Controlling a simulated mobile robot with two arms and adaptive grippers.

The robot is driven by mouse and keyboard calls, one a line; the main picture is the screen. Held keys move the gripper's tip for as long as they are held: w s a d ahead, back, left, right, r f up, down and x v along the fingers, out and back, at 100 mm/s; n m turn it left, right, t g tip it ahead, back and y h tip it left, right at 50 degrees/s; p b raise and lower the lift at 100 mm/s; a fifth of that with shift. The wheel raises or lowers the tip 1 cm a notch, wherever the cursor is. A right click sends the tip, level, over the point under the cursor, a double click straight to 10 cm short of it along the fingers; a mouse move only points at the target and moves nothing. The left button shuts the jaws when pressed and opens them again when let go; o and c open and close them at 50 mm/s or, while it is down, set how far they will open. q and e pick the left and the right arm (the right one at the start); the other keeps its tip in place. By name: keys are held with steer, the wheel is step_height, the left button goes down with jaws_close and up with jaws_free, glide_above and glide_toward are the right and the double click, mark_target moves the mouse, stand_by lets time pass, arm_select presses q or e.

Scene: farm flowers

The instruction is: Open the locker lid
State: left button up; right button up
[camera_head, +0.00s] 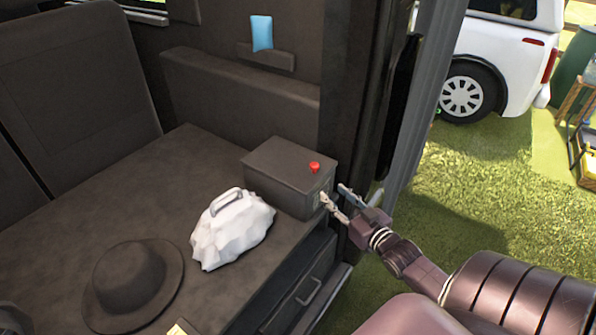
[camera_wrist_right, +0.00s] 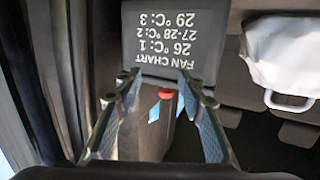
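The locker looks to be the dark grey box (camera_head: 277,184) at the right end of the bench. Its lid (camera_head: 284,160) is flat and shut, with a red knob (camera_head: 314,167) on top near the right edge. In the right wrist view, upside down, the box face (camera_wrist_right: 165,30) carries a printed fan chart, with the red knob (camera_wrist_right: 167,94) below it. My right gripper (camera_head: 334,196) is at the box's right side, fingers apart and empty; it also shows in the wrist view (camera_wrist_right: 158,76). Contact with the box cannot be told. My left gripper is not in view.
A white bag (camera_head: 232,232) with a grey handle stands just left of the box. A dark hat (camera_head: 134,283) lies on the bench (camera_head: 60,235). A drawer with a handle (camera_head: 308,291) is under the bench. A door pillar (camera_head: 362,80) rises behind the box. Grass lies at right.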

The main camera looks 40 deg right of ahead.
mark_target(317, 168)
steer(key=shift+t+y, duration=0.3)
steer(key=shift+t, duration=0.4)
steer(key=shift+w+a+r, duration=0.1)
steer(key=shift+w+r, duration=0.75)
steer(key=shift+w, duration=0.75)
steer(key=shift+w+d+r, duration=0.1)
steer(key=shift+w+r, duration=0.8)
steer(key=shift+w, duration=0.75)
steer(key=shift+w+a+r, duration=0.1)
steer(key=shift+w+r, duration=0.75)
steer(key=shift+w, duration=0.75)
jaws_close()
